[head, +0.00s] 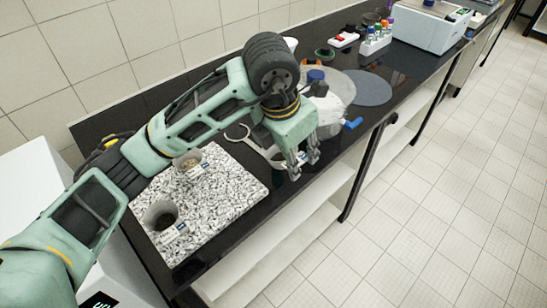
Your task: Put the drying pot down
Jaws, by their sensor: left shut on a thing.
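My left gripper (300,170) reaches over the black bench near its front edge, fingers pointing down. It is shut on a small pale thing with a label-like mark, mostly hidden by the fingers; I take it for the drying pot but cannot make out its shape. Two pots stand upright on the speckled stone slab (232,190) to the left: a pot with brownish contents (186,157) at the back and a pot with dark contents (158,212) nearer the front. Each has a pale label. My right gripper is not in view.
A pale curved metal piece (240,131) lies behind the gripper. A white device with a blue knob (316,76) and a grey disc (371,90) stand to the right. Colored-cap bottles (375,42) and a white box instrument (424,28) are further back. The slab's right part is clear.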

